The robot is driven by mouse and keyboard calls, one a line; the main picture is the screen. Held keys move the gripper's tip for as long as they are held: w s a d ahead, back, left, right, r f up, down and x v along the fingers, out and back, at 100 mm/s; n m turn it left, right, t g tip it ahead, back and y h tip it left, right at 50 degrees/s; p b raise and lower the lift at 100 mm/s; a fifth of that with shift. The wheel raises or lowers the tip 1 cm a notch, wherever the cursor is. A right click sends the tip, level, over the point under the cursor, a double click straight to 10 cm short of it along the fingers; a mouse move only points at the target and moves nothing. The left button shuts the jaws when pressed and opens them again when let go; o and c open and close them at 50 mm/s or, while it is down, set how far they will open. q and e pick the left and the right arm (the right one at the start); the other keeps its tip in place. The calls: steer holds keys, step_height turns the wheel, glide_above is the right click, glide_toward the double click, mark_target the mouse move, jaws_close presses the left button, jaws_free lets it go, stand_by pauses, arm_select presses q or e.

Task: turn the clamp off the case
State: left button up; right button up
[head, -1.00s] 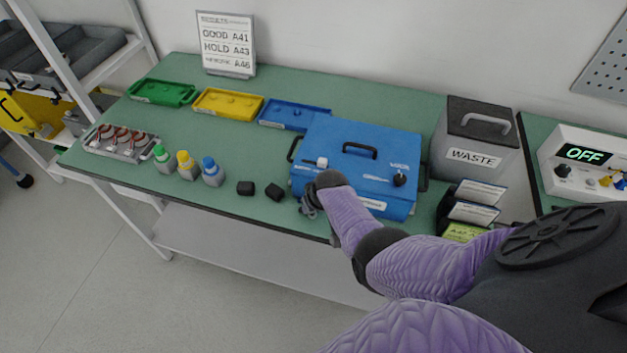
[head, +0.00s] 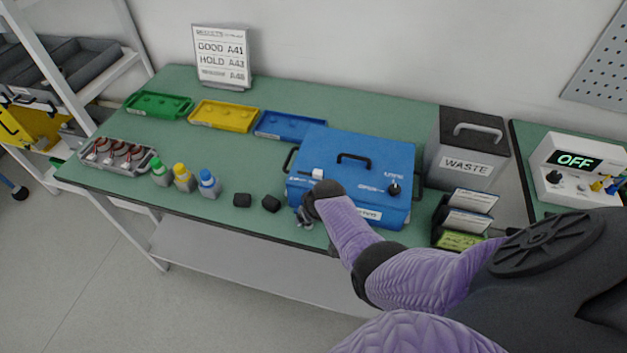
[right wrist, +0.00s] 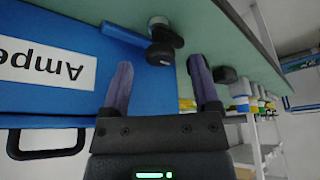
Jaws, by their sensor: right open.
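The blue case (head: 350,160) sits at the front of the green table, with a black handle, a white part and a black knob on its top. In the right wrist view its blue side (right wrist: 40,100) carries an upside-down white label. A dark rounded knob with a pale disc (right wrist: 160,52), which looks like the clamp, is beside a blue bar at the case. My right gripper (right wrist: 165,85) is open and empty, its two fingers apart just short of that knob. In the head view my right gripper (head: 305,215) is at the case's front left corner, partly hidden by my forearm. My left gripper is out of view.
Two black blocks (head: 256,202) and several capped bottles (head: 184,178) stand left of the case. Green, yellow and blue trays (head: 225,115) lie behind. A waste bin (head: 466,148) and card holders (head: 468,215) are right of the case. The table's front edge is close to my gripper.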

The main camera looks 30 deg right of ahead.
arm_select(q)
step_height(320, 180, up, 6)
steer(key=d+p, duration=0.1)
steer(key=p, duration=0.4)
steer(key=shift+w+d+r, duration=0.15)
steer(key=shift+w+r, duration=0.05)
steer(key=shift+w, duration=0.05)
arm_select(e)
steer(key=v, duration=0.8)
steer(key=shift+r, duration=0.25)
steer(key=shift+s, duration=0.1)
steer(key=s+a+f+g+b, duration=0.15)
steer(key=s+f+b, duration=0.5)
steer(key=f, duration=0.65)
arm_select(q)
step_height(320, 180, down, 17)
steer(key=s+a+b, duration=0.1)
steer(key=b, duration=0.9)
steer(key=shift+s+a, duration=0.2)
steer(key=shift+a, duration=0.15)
arm_select(e)
steer(key=s+a+f+n+g, duration=0.1)
steer(key=s+a+f, duration=0.1)
steer(key=s+f, duration=0.8)
steer(key=s+a+f+n+g, duration=0.1)
steer(key=s+a+f+n, duration=0.1)
steer(key=s+f, duration=0.9)
steer(key=s+a, duration=0.1)
steer(key=s, duration=0.6)
